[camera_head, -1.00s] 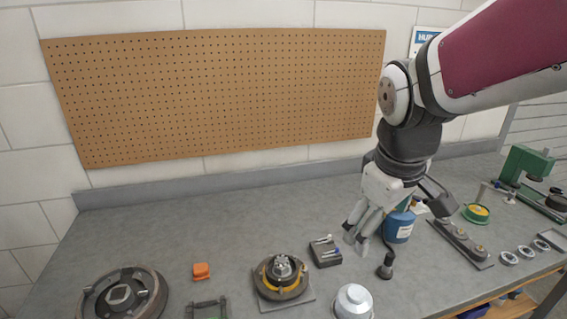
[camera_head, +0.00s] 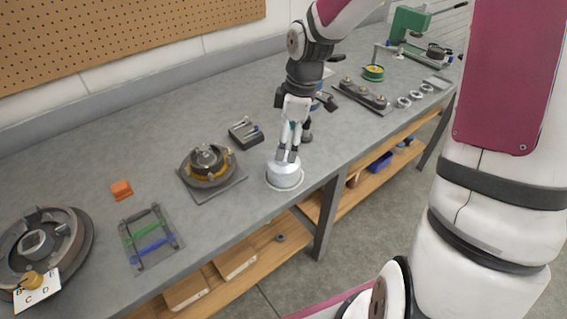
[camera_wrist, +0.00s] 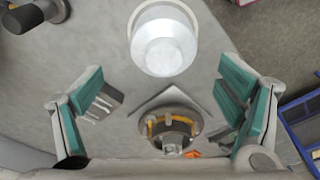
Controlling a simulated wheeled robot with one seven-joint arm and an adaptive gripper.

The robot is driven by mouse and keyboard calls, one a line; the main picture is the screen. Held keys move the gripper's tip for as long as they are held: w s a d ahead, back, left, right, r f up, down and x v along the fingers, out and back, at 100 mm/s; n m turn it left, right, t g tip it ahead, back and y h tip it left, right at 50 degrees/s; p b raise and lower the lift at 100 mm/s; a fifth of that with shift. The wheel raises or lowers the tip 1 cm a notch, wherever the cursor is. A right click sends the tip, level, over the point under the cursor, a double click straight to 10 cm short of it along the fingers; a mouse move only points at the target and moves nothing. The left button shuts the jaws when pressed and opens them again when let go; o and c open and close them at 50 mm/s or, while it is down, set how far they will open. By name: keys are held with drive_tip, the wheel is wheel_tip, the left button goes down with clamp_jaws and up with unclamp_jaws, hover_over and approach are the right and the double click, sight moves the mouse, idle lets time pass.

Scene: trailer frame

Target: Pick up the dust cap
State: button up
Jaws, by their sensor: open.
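The dust cap, a silver-grey domed cup (camera_head: 284,175), stands near the front edge of the workbench. My gripper (camera_head: 288,152) hangs just above it in the head view, pointing down. The fingertips overlap the cap's top in that view, so I cannot tell whether they touch it. In the wrist view my gripper (camera_wrist: 165,103) has its two teal-padded fingers spread wide with nothing between them. There the cap (camera_wrist: 163,48) shows whole at the top middle, ahead of the gap between the fingers.
A hub assembly (camera_head: 207,168) on a plate, a small dark tray (camera_head: 245,134) and an orange block (camera_head: 121,190) lie left of the cap. A brake drum (camera_head: 62,241) is at far left. The bench front edge is close.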

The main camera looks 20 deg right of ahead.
sight(282, 166)
drive_tip(key=f, duration=0.3)
drive_tip(key=a+f+b, duration=0.1)
drive_tip(key=f, duration=0.5)
drive_tip(key=shift+w+a+f+b, duration=0.15)
drive_tip(key=shift+w+a+b, duration=0.05)
drive_tip(key=shift+a+b, duration=0.15)
drive_tip(key=c, duration=1)
